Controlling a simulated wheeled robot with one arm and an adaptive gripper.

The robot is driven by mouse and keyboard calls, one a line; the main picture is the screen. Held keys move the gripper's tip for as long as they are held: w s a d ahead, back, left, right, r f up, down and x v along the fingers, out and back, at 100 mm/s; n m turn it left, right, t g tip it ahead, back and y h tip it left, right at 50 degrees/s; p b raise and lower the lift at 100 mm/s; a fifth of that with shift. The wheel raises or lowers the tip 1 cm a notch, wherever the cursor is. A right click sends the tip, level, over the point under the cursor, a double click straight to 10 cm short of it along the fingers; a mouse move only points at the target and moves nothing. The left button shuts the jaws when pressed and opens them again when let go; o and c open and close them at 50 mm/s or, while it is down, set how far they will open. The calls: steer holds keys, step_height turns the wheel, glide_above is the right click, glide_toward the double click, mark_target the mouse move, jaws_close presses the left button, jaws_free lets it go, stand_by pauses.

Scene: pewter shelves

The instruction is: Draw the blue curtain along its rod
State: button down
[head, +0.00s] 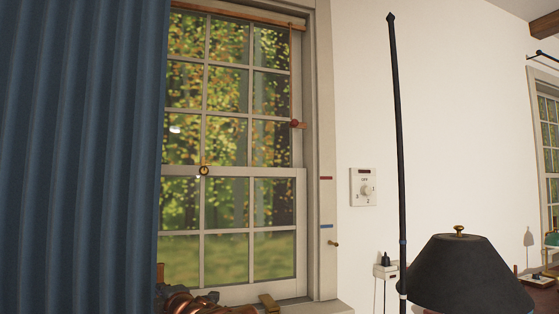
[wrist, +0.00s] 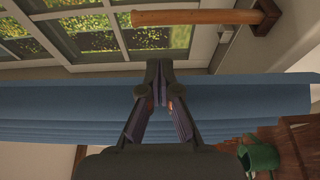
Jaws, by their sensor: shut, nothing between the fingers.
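The blue curtain (head: 80,150) hangs in vertical folds at the left of the head view. It covers the left part of the window (head: 230,140). In the wrist view the curtain (wrist: 60,110) runs as a band across the picture behind my gripper (wrist: 160,68). The gripper is shut with nothing between its fingers. Its tips overlap the curtain's upper edge in that view; I cannot tell whether they touch the cloth. My gripper is not in the head view. A wooden bar (wrist: 195,17) with an end bracket shows in the wrist view; I cannot tell if it is the curtain's rod.
A dark upright pole (head: 397,150) and a black lamp shade (head: 465,272) stand at the right. A dial plate (head: 363,187) is on the white wall. Copper-coloured items (head: 190,300) lie by the sill. A green object (wrist: 257,156) is at the wrist view's lower right.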

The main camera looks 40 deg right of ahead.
mark_target(100, 296)
steer(key=w+a+b, duration=0.1)
steer(key=a, duration=0.2)
steer(key=w+a+b, duration=0.1)
steer(key=a, duration=0.3)
steer(key=w+a+b, duration=0.1)
steer(key=a+b, duration=0.1)
steer(key=a, duration=0.1)
steer(key=shift+w+a+f, duration=0.1)
steer(key=shift+w+a, duration=0.2)
steer(key=shift+w, duration=0.05)
steer(key=shift+a, duration=0.1)
steer(key=a, duration=0.1)
steer(key=w+a+b, duration=0.1)
steer(key=a, duration=0.1)
steer(key=shift+w+a, duration=0.1)
steer(key=shift+a, duration=0.05)
steer(key=shift+s+d, duration=0.2)
steer(key=shift+s, duration=2.95)
steer(key=shift+s+d, duration=0.15)
steer(key=shift+s, duration=2.1)
